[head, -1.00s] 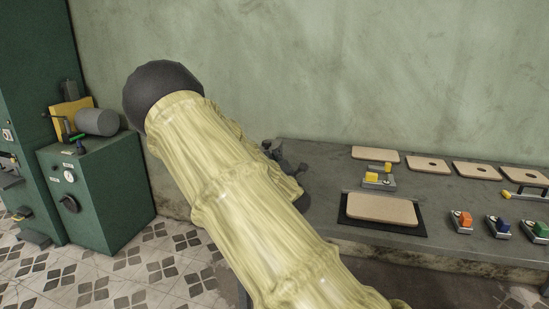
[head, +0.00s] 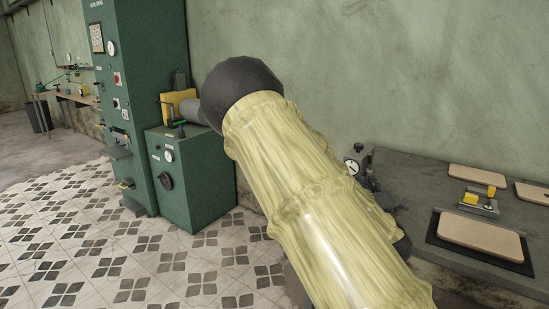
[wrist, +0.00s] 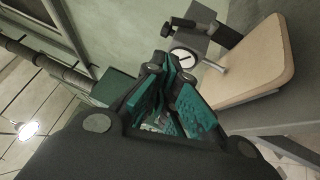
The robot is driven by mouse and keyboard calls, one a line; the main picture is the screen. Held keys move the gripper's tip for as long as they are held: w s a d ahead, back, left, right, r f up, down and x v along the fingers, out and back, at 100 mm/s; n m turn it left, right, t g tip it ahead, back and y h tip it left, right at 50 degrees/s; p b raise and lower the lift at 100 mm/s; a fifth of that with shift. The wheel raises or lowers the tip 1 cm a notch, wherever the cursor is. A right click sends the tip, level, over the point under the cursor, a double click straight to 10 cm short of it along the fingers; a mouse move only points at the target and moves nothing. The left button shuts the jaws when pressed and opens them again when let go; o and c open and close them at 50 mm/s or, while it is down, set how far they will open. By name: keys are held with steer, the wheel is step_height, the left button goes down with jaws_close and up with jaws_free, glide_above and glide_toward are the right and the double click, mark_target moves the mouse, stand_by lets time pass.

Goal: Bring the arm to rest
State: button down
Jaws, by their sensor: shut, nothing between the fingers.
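My arm (head: 290,180) in its pale yellow, wrinkled sleeve crosses the middle of the head view and hides most of my gripper there. In the wrist view my gripper (wrist: 170,72) has its teal-padded fingers closed together, with nothing seen held between them. A dial gauge on a dark stand (wrist: 184,56) shows just beyond the fingertips in that view; whether they touch cannot be told. A beige board (wrist: 250,62) lies beyond, at the upper right.
The grey workbench (head: 400,165) at the right holds a beige board (head: 482,238) on a black mat, a yellow-handled clamp (head: 478,200) and more boards behind. A green machine (head: 190,180) stands left of my arm. Tiled floor (head: 80,230) is open at the left.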

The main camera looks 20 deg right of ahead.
steer(key=s+a+f+m+g+y, duration=0.1)
steer(key=s+a+f+m+g, duration=0.25)
steer(key=f, duration=0.75)
steer(key=s+a+f+m+g+p, duration=0.1)
steer(key=s+a+f+m+g, duration=0.3)
steer(key=f, duration=0.7)
steer(key=s+a+f+m+g+y, duration=0.1)
steer(key=s+f+m+g, duration=0.15)
steer(key=s+f, duration=0.65)
steer(key=s+a+f+m+g+y+p, duration=0.1)
steer(key=s+a+f+m+g+y, duration=0.1)
steer(key=s+a+f, duration=0.6)
steer(key=s+a+f+m+g+y, duration=0.3)
steer(key=s+a+f+g, duration=0.4)
steer(key=s+a, duration=0.5)
step_height(320, 180, down, 2)
steer(key=s+m, duration=0.1)
steer(key=s, duration=0.1)
steer(key=shift+s+p, duration=0.35)
steer(key=shift+s, duration=0.05)
